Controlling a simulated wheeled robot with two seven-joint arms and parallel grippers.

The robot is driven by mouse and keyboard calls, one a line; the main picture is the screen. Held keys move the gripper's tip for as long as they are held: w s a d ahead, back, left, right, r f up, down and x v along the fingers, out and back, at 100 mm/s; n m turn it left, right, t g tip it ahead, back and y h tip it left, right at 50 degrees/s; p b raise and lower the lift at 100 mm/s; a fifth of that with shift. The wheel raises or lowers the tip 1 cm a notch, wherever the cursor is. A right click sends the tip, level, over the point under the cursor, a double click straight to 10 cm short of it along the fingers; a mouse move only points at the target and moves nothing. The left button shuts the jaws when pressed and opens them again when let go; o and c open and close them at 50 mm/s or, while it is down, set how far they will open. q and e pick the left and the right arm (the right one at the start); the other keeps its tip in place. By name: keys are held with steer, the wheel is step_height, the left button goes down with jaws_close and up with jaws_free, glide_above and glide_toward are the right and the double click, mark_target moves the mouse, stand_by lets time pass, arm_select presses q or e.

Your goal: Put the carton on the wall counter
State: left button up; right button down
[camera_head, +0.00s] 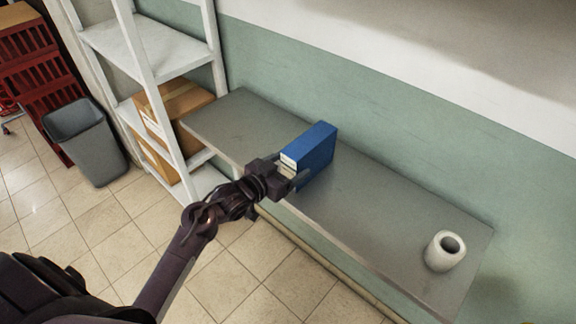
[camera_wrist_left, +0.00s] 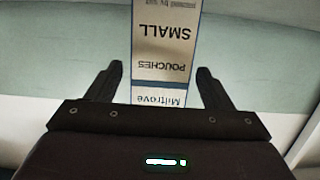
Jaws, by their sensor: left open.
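The carton (camera_head: 317,146) is a blue box with a white labelled end, standing upright on the grey wall counter (camera_head: 385,206). My left gripper (camera_head: 291,176) reaches in from the left at the carton's near end. In the left wrist view the carton (camera_wrist_left: 163,45) shows its label, upside down, with the words "SMALL" and "POUCHES". The fingers of my left gripper (camera_wrist_left: 163,85) are apart on either side of it, with gaps to both sides. The carton's lower near part is partly hidden behind the gripper in the head view. My right gripper is not in view.
A white roll (camera_head: 445,251) stands at the counter's right end. A white shelf rack (camera_head: 150,45) with cardboard boxes (camera_head: 172,108) is at the counter's left. A grey bin (camera_head: 86,142) and red crates (camera_head: 38,65) stand farther left. The counter between carton and roll is clear.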

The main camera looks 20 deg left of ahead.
arm_select(q)
steer(key=shift+r, duration=0.1)
steer(key=b+v, duration=0.2)
steer(key=v, duration=1)
steer(key=s+a+f+n+g+y, duration=0.1)
steer(key=s+f+n+g+y, duration=0.2)
steer(key=f, duration=1.5)
steer(key=s+f+n+g+y, duration=0.1)
steer(key=s+f+g, duration=0.3)
steer(key=f, duration=1.4)
steer(key=s+d+f+g, duration=0.1)
steer(key=s+f+g, duration=0.1)
steer(key=s+f, duration=0.4)
steer(key=s+d+f+m+g+y, duration=0.1)
steer(key=s+f, duration=0.5)
steer(key=s, duration=0.7)
steer(key=s+d+f+m+g, duration=0.1)
steer(key=s+f+g, duration=0.2)
steer(key=s+f, duration=0.4)
steer(key=s, duration=0.2)
steer(key=shift+s+d+g, duration=0.3)
steer(key=shift+s+g, duration=0.1)
